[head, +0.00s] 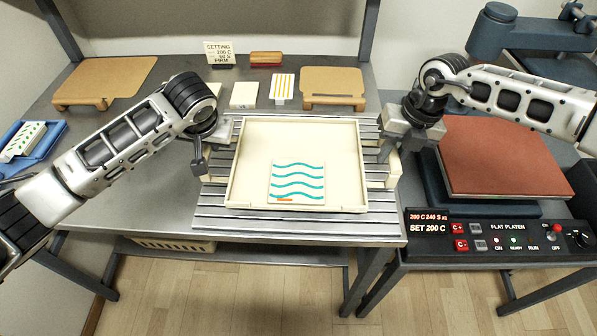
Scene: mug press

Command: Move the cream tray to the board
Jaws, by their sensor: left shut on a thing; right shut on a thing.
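The cream tray (290,140) lies in the middle of the head view, over a grey slatted surface (300,226). I cannot tell whether it rests on the slats or is held just above them. A tile with teal wavy lines (298,183) lies inside it, towards the front. My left gripper (212,150) is shut on the tray's left side. My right gripper (388,150) is shut on its right side, where a cream handle part shows. The fingers partly hide both grips. Tan boards lie at the back left (105,80) and back right (332,84).
A flat platen press (505,155) with a red-brown pad and control panel stands at right. A blue tray (35,140) is at far left. A setting sign (219,52), a red-and-wood block (266,59) and small cream pieces (244,95) stand behind the tray.

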